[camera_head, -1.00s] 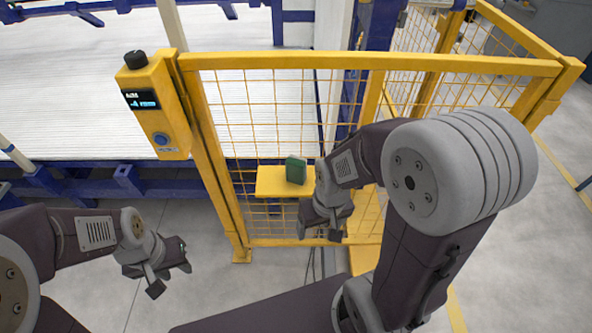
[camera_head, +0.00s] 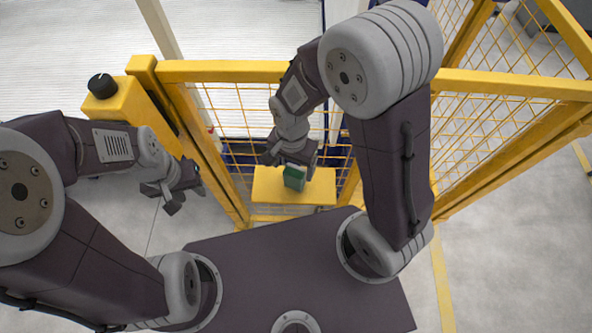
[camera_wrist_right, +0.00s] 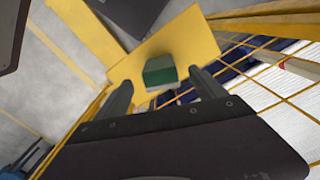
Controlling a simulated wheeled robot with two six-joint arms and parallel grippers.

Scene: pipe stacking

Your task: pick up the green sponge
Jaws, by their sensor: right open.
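The green sponge (camera_head: 294,178) stands on a small yellow shelf (camera_head: 318,192) fixed at the mesh fence. In the right wrist view the sponge (camera_wrist_right: 161,71) lies between and just beyond the two fingers on the yellow shelf (camera_wrist_right: 188,33). My right gripper (camera_head: 289,162) is at the sponge in the head view, partly covering its upper side. Its fingers (camera_wrist_right: 158,88) are open, and I cannot tell whether they touch the sponge. My left gripper (camera_head: 187,196) is empty, well to the left of the shelf. Its fingers look apart.
A yellow mesh fence (camera_head: 350,71) with thick rails stands behind and beside the shelf. A yellow control box with a black knob (camera_head: 102,87) is at the left post. Grey floor (camera_head: 500,240) is open at the right.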

